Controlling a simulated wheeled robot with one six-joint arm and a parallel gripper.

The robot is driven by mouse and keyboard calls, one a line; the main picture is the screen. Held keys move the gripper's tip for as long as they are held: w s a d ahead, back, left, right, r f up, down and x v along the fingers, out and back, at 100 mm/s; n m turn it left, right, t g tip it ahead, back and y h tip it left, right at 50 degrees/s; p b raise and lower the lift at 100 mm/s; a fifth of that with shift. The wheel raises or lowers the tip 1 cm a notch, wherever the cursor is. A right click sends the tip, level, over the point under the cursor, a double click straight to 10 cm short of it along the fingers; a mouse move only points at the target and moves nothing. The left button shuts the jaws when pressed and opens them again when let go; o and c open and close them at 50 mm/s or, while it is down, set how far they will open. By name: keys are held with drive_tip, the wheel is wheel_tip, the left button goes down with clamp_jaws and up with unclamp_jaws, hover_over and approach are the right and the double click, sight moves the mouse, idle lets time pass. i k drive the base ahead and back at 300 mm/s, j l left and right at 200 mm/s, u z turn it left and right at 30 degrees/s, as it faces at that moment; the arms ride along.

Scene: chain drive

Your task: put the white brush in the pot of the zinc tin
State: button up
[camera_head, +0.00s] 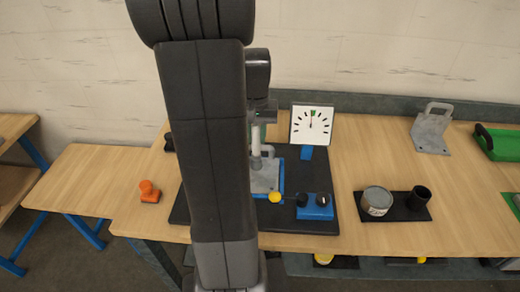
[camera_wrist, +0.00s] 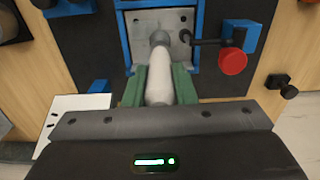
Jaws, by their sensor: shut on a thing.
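The white brush (camera_wrist: 160,84) is between the green fingers of my gripper (camera_wrist: 160,90) in the wrist view. Its grey end points away from the gripper, over a grey plate in a blue frame. In the head view the white brush (camera_head: 256,144) hangs roughly upright above the grey plate, and my arm hides much of the gripper. The zinc tin (camera_head: 377,202), a grey can with a pale label, stands on a black tray to the right. A black pot (camera_head: 419,196) stands beside it on the same tray. The insides of both are unclear.
A red knob (camera_wrist: 233,62) is right of the plate. An orange stamp-like thing (camera_head: 149,192) is on the left. Bare table surrounds the black tray.

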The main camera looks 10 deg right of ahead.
sight(414, 205)
drive_tip(key=k+l+z, duration=0.1)
drive_tip(key=l+z, duration=0.2)
drive_tip(key=l, duration=0.65)
drive_tip(key=l+z, duration=0.3)
drive_tip(key=l, duration=0.6)
